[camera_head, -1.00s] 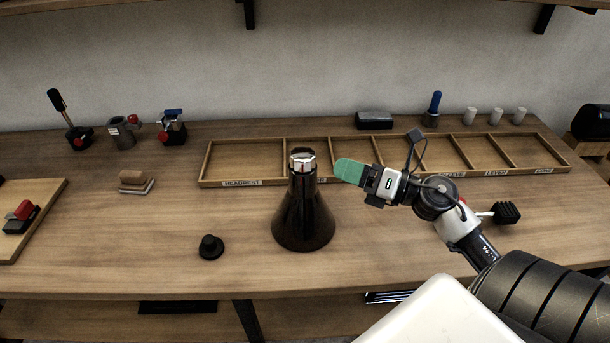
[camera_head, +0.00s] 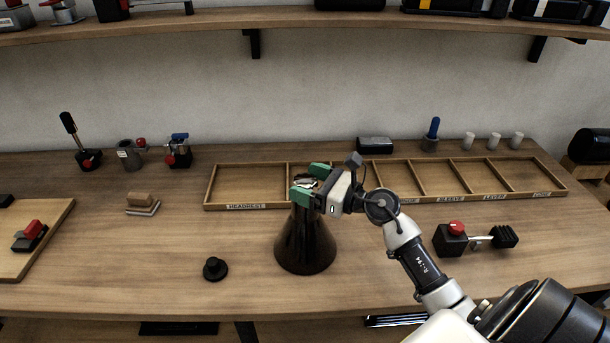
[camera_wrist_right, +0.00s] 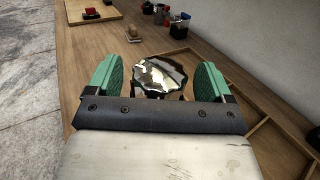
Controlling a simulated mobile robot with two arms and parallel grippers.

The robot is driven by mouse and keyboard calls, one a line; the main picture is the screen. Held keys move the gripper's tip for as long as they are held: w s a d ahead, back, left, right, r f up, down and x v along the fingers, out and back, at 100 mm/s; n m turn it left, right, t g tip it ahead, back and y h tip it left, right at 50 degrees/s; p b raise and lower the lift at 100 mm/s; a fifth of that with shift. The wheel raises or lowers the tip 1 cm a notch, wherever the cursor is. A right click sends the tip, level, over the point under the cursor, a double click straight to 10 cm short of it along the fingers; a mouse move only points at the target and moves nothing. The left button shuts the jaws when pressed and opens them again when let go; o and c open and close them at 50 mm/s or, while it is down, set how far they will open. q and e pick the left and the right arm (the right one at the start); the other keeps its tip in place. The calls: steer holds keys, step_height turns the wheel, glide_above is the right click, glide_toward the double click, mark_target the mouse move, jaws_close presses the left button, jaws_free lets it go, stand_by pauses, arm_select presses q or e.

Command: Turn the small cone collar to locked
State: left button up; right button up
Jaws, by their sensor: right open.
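The small cone (camera_head: 304,243) is black and stands upright on the bench in front of the divided tray. Its shiny metal collar (camera_wrist_right: 160,74) sits at the top and shows faceted sides in the right wrist view. My right gripper (camera_head: 312,183) has green finger pads and is at the cone's top. Its fingers are open on either side of the collar, with a visible gap on both sides in the wrist view. In the head view the gripper partly hides the collar. I cannot read any lock mark on it. My left gripper is not in view.
The divided wooden tray (camera_head: 247,206) lies behind the cone. A black knob (camera_head: 215,268) stands to its left front. A block with a red button (camera_head: 455,239) and lever is at right, near my arm. Several small fixtures line the back. A shelf (camera_head: 200,22) hangs above.

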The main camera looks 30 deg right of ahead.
steer(key=shift+w+a, duration=0.25)
steer(key=shift+w, duration=0.15)
steer(key=shift+c, duration=0.2)
steer(key=c, duration=0.9)
steer(key=shift+r+h+p, duration=0.15)
steer(key=shift+h+p, duration=0.15)
steer(key=shift+p, duration=0.45)
steer(key=shift+m+t+h+p, duration=0.3)
steer(key=shift+m+t+h, duration=0.1)
steer(key=shift+m, duration=0.1)
steer(key=shift+f, duration=0.2)
steer(key=o, duration=0.9)
steer(key=shift+o, duration=0.2)
